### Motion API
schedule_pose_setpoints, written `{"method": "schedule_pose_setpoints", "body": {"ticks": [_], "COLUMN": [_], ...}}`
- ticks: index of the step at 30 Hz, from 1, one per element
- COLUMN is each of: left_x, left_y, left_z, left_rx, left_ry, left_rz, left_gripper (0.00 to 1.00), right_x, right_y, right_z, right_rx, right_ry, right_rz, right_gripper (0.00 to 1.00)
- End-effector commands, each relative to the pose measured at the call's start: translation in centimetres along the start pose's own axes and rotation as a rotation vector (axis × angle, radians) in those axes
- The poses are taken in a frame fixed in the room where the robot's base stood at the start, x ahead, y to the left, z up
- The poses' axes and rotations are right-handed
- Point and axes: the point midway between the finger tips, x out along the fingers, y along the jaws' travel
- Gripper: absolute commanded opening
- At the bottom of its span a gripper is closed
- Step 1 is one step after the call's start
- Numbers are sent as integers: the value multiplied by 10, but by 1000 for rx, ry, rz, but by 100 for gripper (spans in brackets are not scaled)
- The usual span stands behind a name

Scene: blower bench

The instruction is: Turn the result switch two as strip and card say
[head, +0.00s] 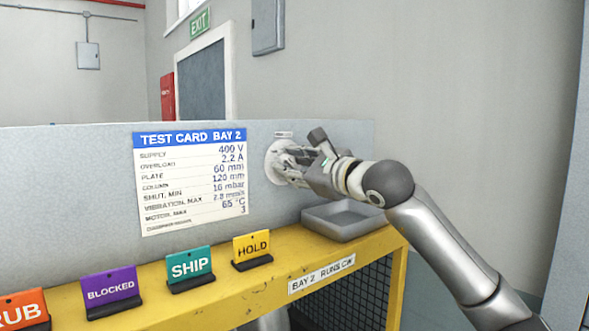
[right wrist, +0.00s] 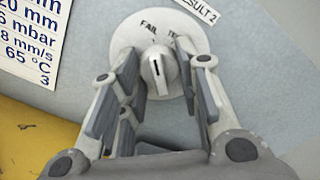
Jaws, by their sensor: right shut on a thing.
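The result switch two is a round pale dial with a grey knob (right wrist: 158,70), under a label (right wrist: 198,12) ending "RESULT 2" in the right wrist view. "FAIL" and the start of "TE…" show on the dial; the rest is hidden by a finger. The knob's ridge points roughly up, near FAIL; its exact setting is unclear. The test card (head: 190,182), headed "TEST CARD BAY 2", lists limits such as 16 mbar and 65 °C. My left gripper is out of view.
A grey tray (head: 342,219) stands on the yellow bench (head: 245,303) below my right gripper. Signs BLOCKED (head: 110,285), SHIP (head: 189,266), HOLD (head: 252,247) and one ending "RUB" (head: 22,311) stand along the bench. A "BAY 2 RUNS CW" label (head: 321,274) is on its front edge.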

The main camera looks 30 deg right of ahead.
Motion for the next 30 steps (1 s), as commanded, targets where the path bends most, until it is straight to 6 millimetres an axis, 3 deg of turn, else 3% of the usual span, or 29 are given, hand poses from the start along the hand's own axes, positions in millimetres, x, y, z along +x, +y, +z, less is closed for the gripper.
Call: {"method": "schedule_pose_setpoints", "body": {"ticks": [19,20,24,30], "left_x": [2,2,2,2], "left_y": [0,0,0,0], "left_z": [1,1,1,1], "left_rx": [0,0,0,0], "left_ry": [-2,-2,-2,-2], "left_rz": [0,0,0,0], "left_gripper": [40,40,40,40], "right_x": [1,1,1,0], "right_y": [1,1,1,0], "right_z": [-2,-2,-1,-1], "right_rx": [-55,-55,-54,-54], "right_ry": [4,4,3,2], "right_rz": [4,4,3,2], "right_gripper": [7,34,52,54]}}
